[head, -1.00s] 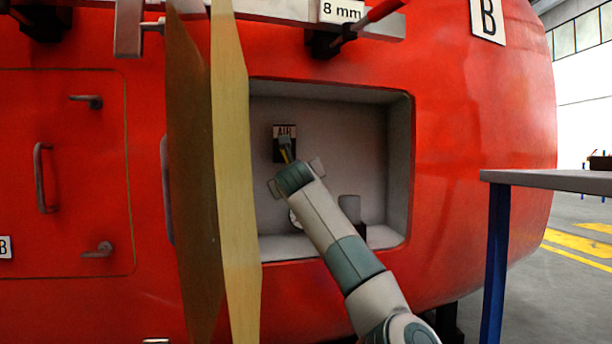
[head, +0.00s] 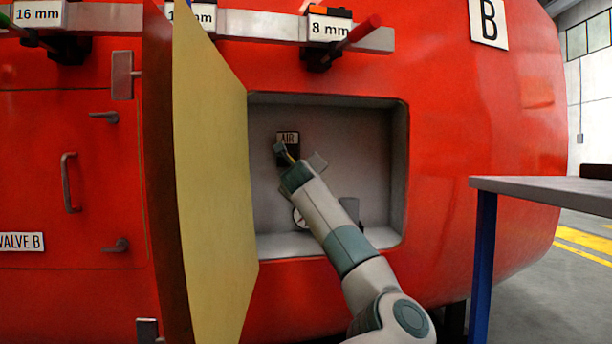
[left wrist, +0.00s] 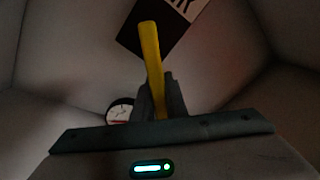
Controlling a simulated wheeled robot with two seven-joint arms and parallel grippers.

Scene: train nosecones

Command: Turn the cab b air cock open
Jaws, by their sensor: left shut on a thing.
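The air cock's yellow lever (head: 291,158) sits below the AIR label (head: 287,138) on the back wall of the open recess. Only a sliver of the lever shows in the head view. In the left wrist view the lever (left wrist: 151,55) stands nearly upright, leaning slightly, in front of the dark plate. My left gripper (head: 283,150) reaches into the recess and is shut on the lever; its dark finger (left wrist: 165,98) shows beside the lever's lower part. The cock's pivot is hidden. My right gripper is in neither view.
The open hatch door (head: 215,190) stands out at the recess's left. A round gauge (head: 299,218) and a grey cylinder (head: 350,208) are low in the recess, near my forearm. The recess rim (head: 402,170) bounds the right. A table (head: 545,187) stands at the right.

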